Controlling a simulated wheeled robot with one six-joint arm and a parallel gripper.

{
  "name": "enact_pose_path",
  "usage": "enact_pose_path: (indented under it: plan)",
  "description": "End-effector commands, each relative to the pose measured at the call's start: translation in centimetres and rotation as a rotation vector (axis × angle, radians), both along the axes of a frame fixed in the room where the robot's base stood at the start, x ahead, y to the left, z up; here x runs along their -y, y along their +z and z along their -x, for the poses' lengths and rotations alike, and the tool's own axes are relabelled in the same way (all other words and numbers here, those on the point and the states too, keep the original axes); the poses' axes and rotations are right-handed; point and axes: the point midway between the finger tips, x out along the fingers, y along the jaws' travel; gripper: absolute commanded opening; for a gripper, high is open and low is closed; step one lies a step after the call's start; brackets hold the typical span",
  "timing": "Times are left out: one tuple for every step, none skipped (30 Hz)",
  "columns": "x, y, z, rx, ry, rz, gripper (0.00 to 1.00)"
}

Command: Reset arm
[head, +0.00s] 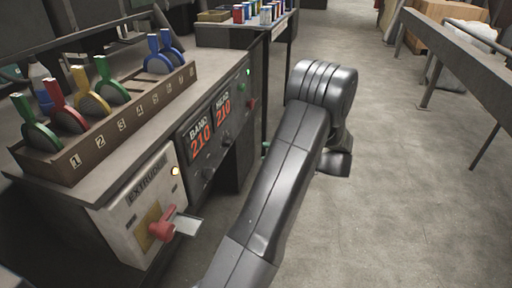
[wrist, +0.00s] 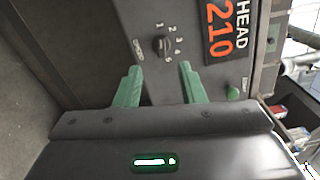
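My arm (head: 285,175) reaches up and forward through the middle of the head view, to the right of the bench and bent at the rounded grey joint. Beyond the fingers is a dark control panel with a black rotary knob (wrist: 162,45), marked with numbers. The fingers appear apart from the panel.
The bench at left carries a lever rack (head: 95,140) with several coloured levers. Its front has an extruder box with a red handle (head: 163,228) and red 210 displays (head: 212,127). The floor at right (head: 420,215) is clear.

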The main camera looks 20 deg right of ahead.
Motion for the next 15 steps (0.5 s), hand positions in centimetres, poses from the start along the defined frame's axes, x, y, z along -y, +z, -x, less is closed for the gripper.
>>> enact_pose_path:
  plan:
    - [0.4,0.08,0.25,0.0,-0.001,0.0,0.36]
    - [0.53,0.07,0.36,0.0,0.0,0.0,0.36]
    - [0.67,0.05,0.47,0.0,0.001,0.0,0.36]
    - [0.74,0.04,0.53,0.0,0.001,0.0,0.36]
    - [0.8,0.02,0.57,0.0,0.001,0.001,0.36]
    - [0.83,0.01,0.6,0.0,0.002,0.001,0.36]
    - [0.83,0.0,0.6,0.0,0.002,0.001,0.36]
    - [0.83,-0.01,0.61,0.0,0.002,0.001,0.36]
    - [0.83,-0.02,0.61,0.0,0.002,0.001,0.36]
    - [0.82,-0.02,0.6,0.0,0.002,0.001,0.36]
    - [0.82,-0.02,0.6,0.0,0.002,0.001,0.36]
    - [0.82,-0.02,0.6,0.0,0.001,0.001,0.36]
    - [0.81,-0.03,0.58,0.0,0.001,0.001,0.36]
    - [0.8,-0.03,0.57,0.0,0.001,0.001,0.36]
    - [0.72,-0.04,0.52,0.0,0.002,0.001,0.36]
